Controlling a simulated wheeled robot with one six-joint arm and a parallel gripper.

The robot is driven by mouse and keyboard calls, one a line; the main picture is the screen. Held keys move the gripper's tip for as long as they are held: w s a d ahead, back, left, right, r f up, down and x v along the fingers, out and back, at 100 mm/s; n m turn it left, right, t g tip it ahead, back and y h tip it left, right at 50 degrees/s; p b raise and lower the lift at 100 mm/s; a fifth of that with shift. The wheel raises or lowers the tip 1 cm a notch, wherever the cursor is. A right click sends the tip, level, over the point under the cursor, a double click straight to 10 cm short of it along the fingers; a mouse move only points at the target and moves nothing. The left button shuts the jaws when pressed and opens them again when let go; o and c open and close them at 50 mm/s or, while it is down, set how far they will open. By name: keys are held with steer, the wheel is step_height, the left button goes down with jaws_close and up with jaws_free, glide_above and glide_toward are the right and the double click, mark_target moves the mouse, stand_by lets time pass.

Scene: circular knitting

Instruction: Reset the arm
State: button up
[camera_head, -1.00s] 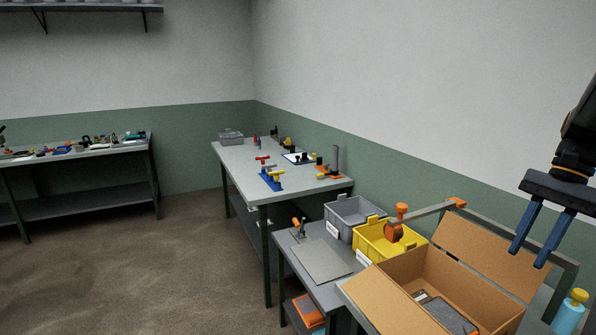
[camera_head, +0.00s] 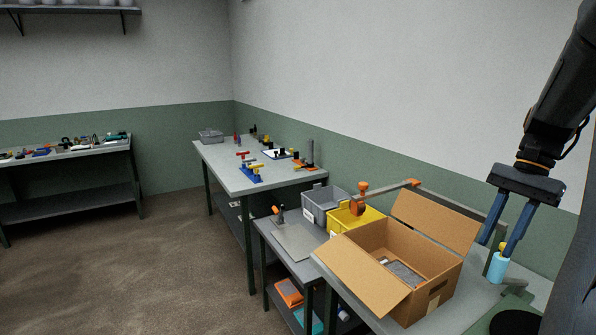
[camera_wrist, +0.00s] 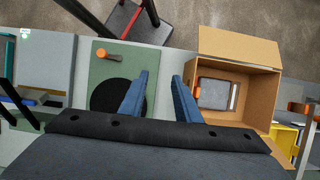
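My gripper (camera_head: 498,240) is on the right in the head view, its two blue fingers pointing down and spread apart. It hangs above the near table, to the right of the open cardboard box. In the wrist view my gripper (camera_wrist: 159,95) shows both fingers apart with nothing between them. A light blue bottle with a yellow cap (camera_head: 497,268) appears directly below or behind the fingertips in the head view; I cannot tell whether they touch it.
The cardboard box (camera_head: 350,275) holds a grey item. A yellow bin (camera_head: 365,222) and a grey bin (camera_head: 322,208) stand beyond it. A green plate with a black disc (camera_wrist: 101,70) lies beside the gripper. The floor (camera_head: 130,270) on the left is clear.

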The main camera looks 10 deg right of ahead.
steer(key=s+a+f+n+t+h, duration=0.1)
steer(key=a+f+n, duration=0.35)
steer(key=a, duration=0.55)
steer(key=s+a+f+n+t+h, duration=0.1)
steer(key=a+f+n+t+h, duration=0.15)
steer(key=a+n, duration=0.45)
steer(key=a+f+n+t+h, duration=0.15)
steer(key=a+f, duration=0.25)
steer(key=a, duration=0.8)
step_height(320, 180, down, 12)
steer(key=g+b, duration=0.1)
steer(key=b, duration=1)
steer(key=shift+w+g+y, duration=0.3)
steer(key=shift+g+y, duration=0.1)
